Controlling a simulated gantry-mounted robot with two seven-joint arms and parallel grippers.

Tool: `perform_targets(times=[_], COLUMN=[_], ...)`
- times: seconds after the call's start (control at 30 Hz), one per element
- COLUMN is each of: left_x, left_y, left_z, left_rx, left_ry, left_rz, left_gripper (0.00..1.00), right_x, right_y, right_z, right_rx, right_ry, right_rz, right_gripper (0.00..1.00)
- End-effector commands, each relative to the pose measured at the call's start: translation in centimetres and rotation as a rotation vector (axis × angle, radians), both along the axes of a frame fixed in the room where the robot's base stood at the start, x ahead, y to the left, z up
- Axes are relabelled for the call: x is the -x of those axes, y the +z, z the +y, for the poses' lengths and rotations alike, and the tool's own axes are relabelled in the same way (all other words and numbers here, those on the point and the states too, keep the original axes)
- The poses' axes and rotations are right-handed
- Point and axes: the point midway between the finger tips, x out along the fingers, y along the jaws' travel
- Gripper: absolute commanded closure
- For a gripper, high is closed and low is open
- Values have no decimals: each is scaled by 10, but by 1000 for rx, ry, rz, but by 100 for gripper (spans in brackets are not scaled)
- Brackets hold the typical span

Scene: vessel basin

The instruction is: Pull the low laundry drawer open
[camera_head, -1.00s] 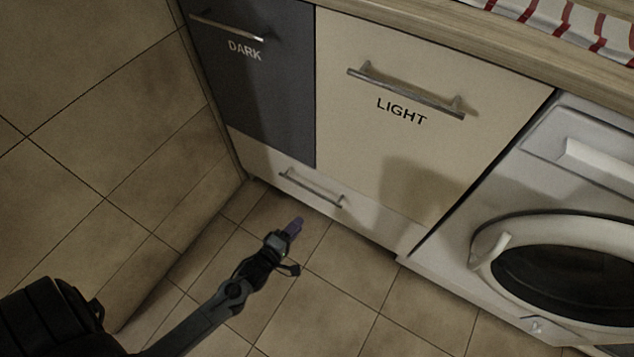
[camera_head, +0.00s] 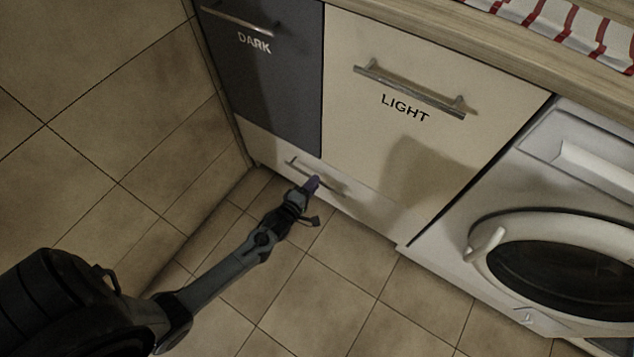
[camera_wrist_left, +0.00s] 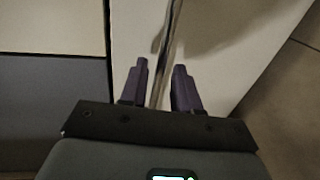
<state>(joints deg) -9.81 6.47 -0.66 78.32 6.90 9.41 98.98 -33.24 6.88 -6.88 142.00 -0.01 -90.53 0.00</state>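The low laundry drawer (camera_head: 362,202) is a cream front at floor level under the DARK and LIGHT doors, and it looks closed. Its metal bar handle (camera_head: 327,183) runs across the front. My left gripper (camera_head: 312,184) is at the handle, covering part of it in the head view. In the left wrist view, the gripper's two purple fingers (camera_wrist_left: 161,85) stand apart, with the handle bar (camera_wrist_left: 170,45) running between them. I see a gap beside the bar, so the fingers are not closed on it. My right gripper is not in view.
A dark DARK door (camera_head: 262,85) and a cream LIGHT door (camera_head: 420,140) with bar handles are above the drawer. A washing machine (camera_head: 500,205) stands to the right. A tiled wall (camera_head: 110,110) is close on the left. The tiled floor (camera_head: 320,295) in front is clear.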

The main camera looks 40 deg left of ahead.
Motion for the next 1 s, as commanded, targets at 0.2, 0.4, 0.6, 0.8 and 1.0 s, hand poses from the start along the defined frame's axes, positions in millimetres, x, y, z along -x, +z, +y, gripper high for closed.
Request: perform_targets(times=[0.2,0.4,0.6,0.8,1.0], left_x=[-22,-28,-28,-28,-28], left_y=[-6,-6,-6,-6,-6], left_z=[3,4,4,3,3], left_rx=[-1,-1,-1,-1,-1], left_ry=[-1,0,0,0,0], left_rz=[-1,2,2,2,2], left_gripper=[69,69,69,95,100], right_x=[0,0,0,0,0], right_y=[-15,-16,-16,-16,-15], right_z=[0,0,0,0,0], right_rx=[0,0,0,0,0], right_ry=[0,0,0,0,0], right_rz=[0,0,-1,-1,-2], right_gripper=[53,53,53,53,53])
